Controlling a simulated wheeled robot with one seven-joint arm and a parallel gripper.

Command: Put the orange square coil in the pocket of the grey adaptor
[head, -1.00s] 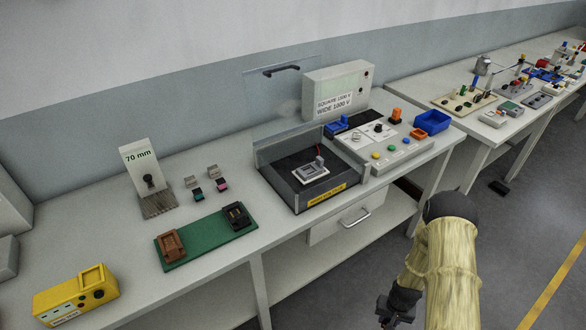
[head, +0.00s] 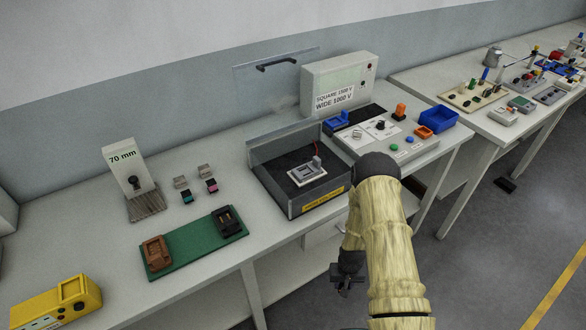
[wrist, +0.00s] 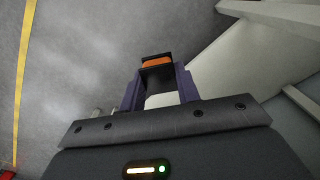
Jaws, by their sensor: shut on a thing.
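My gripper (head: 347,285) hangs low in front of the bench's front edge, over the floor. In the wrist view my gripper (wrist: 158,75) is shut on an orange piece, taken as the orange square coil (wrist: 157,62), with a dark part beside it between the fingertips. The coil cannot be made out in the head view. A grey fixture with a square recess, which looks like the grey adaptor (head: 307,173), sits in the black tray (head: 275,185) on the bench. It is well apart from my gripper, up and to the left.
The tray has low clear walls, and a raised clear lid (head: 275,78) stands behind it. A tester (head: 340,80) and a control panel (head: 385,140) stand to its right, with a blue bin (head: 438,118). A green board (head: 190,248) with brown and black sockets lies left.

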